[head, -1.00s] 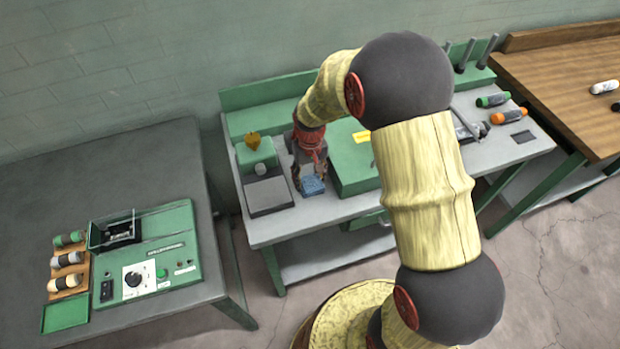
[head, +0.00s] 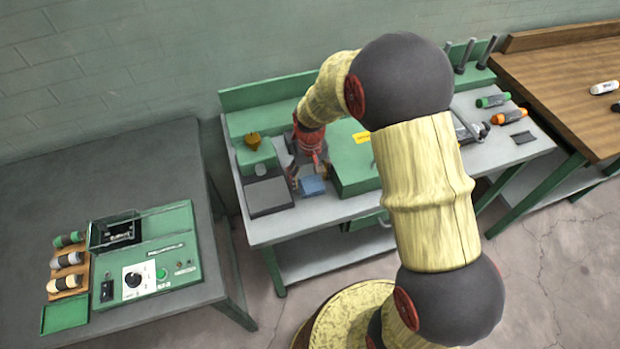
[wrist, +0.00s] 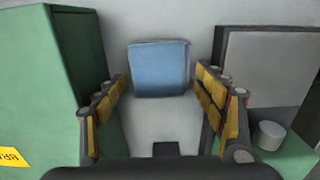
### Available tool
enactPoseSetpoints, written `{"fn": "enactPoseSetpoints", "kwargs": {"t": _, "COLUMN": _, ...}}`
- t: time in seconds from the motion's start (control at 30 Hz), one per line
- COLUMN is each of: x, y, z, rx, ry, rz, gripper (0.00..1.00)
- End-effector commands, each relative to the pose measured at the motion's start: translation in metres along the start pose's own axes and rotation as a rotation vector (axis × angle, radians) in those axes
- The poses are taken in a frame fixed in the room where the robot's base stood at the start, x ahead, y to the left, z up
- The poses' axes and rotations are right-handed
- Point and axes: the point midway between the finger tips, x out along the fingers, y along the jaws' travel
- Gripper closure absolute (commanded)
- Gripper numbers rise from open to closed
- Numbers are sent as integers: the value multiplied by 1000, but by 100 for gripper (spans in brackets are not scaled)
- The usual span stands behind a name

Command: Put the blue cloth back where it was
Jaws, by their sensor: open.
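The blue cloth (head: 313,185) lies as a small folded square on the grey worktop of the green bench, near its front edge. In the wrist view the cloth (wrist: 159,69) lies beyond and between my open fingers, with nothing in their grip. My gripper (head: 309,178) is above the bench just beside the cloth, and in the wrist view my gripper (wrist: 160,88) has its fingers spread wide. Whether the fingers touch the cloth cannot be told, but none overlaps it in the wrist view.
A green box (head: 352,165) stands close on the right of the cloth, and a grey-topped block (head: 268,196) on its left. A brass piece (head: 253,139) sits behind. Left is a grey table (head: 120,165) with a green control panel (head: 165,250). A wooden table (head: 560,75) stands at right.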

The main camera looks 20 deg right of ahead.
Motion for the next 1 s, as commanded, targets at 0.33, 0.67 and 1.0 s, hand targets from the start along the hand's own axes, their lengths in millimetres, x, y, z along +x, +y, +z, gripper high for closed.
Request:
{"fn": "enactPoseSetpoints", "kwargs": {"t": 0.33, "x": -59, "y": 0, "z": -1, "rx": 0, "ry": 5, "rz": 0, "gripper": 30}}
{"fn": "enactPoseSetpoints", "kwargs": {"t": 0.67, "x": -112, "y": 0, "z": -1, "rx": 0, "ry": 2, "rz": 0, "gripper": 30}}
{"fn": "enactPoseSetpoints", "kwargs": {"t": 1.0, "x": -176, "y": 0, "z": 21, "rx": 0, "ry": 74, "rz": 1, "gripper": 30}}
